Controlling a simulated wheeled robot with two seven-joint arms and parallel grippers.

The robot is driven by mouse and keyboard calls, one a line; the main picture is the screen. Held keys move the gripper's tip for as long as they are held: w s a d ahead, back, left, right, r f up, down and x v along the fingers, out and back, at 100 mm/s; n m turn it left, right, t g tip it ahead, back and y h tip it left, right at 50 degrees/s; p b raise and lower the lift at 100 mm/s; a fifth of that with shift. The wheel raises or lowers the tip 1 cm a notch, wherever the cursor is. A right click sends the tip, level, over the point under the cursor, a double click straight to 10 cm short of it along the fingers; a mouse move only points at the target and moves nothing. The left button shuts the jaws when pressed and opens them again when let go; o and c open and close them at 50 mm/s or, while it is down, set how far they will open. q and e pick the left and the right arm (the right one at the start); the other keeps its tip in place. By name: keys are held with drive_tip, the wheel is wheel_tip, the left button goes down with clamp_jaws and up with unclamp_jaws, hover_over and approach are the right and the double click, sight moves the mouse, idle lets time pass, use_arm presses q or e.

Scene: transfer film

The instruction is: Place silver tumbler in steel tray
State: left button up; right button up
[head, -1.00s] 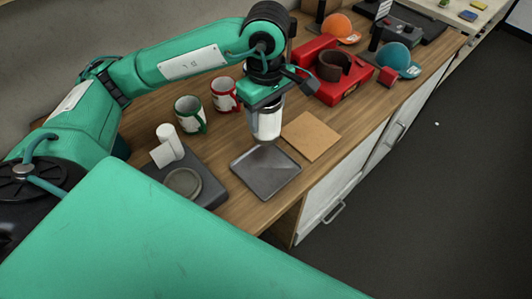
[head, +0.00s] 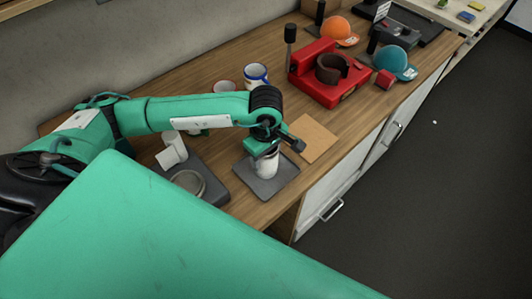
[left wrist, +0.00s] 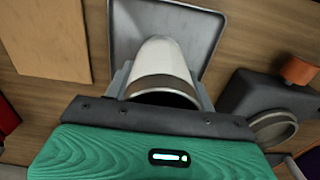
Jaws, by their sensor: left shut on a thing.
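The silver tumbler (head: 267,165) is upright in my left gripper (head: 266,150), which is shut on its upper part. In the head view its lower end is over the middle of the steel tray (head: 287,181). In the left wrist view the tumbler (left wrist: 162,62) is between the two fingers, with the tray (left wrist: 207,27) behind it. I cannot tell whether its base touches the tray. My right gripper is not in view.
A dark press base (head: 215,190) with a round plate stands left of the tray. A brown board (head: 315,139) lies right of it. Mugs, such as the blue-rimmed one (head: 256,76), stand behind my arm. A red heat press (head: 325,80) is further back.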

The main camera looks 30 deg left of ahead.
use_arm(q)
drive_tip(key=shift+f, duration=0.1)
drive_tip(key=o, duration=1.1)
drive_tip(key=shift+o, duration=0.5)
drive_tip(key=shift+r, duration=0.3)
wheel_tip(320, 180, up, 12)
drive_tip(key=b, duration=0.4)
